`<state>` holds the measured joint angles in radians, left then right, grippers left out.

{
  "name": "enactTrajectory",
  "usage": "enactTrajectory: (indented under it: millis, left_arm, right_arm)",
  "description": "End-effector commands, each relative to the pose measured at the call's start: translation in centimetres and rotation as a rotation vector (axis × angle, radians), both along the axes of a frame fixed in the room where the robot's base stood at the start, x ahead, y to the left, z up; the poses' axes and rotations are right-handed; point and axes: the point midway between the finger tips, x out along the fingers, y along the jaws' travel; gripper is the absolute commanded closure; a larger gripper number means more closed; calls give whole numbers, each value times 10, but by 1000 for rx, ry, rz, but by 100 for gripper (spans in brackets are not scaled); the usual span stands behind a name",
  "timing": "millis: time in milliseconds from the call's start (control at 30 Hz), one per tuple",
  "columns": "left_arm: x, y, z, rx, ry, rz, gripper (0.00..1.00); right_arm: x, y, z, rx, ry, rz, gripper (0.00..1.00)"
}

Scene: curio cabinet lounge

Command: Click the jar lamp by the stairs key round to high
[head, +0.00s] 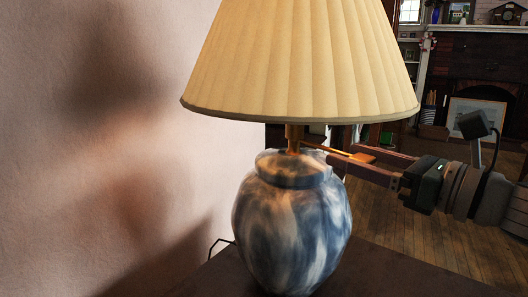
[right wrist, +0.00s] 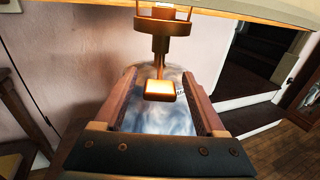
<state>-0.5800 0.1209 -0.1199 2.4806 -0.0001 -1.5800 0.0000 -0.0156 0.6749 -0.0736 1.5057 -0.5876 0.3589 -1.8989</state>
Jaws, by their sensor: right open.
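The jar lamp (head: 292,235) has a blue and white marbled body, a brass neck and a pleated cream shade (head: 300,65). It stands upright on a dark table top. Its flat brass key (head: 360,156) sticks out from the neck on a thin stem; in the right wrist view the key (right wrist: 160,90) faces the camera and looks lit by warm light. My right gripper (head: 342,155) reaches in from the right below the shade. Its fingers (right wrist: 161,77) are open, one on each side of the key, with gaps showing. My left gripper is out of view.
The shade rim hangs close above my right fingers. A pale wall (head: 90,120) stands to the left, with a cord (head: 217,244) behind the lamp. Dark stairs (right wrist: 240,75) show in the right wrist view. A fireplace (head: 475,80) is far off across open wooden floor.

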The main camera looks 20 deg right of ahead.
Motion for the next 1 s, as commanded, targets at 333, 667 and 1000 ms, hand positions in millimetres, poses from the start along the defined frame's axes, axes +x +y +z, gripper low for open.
enactTrajectory:
  millis: [333, 667, 1000]
  left_arm:
    - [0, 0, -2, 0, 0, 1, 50]
    - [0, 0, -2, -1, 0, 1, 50]
    - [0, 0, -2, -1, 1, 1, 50]
  right_arm:
    - [20, 8, 0, 1, 1, -1, 28]
    - [20, 8, 0, 2, 2, -1, 41]
    - [20, 8, 0, 2, 1, 0, 79]
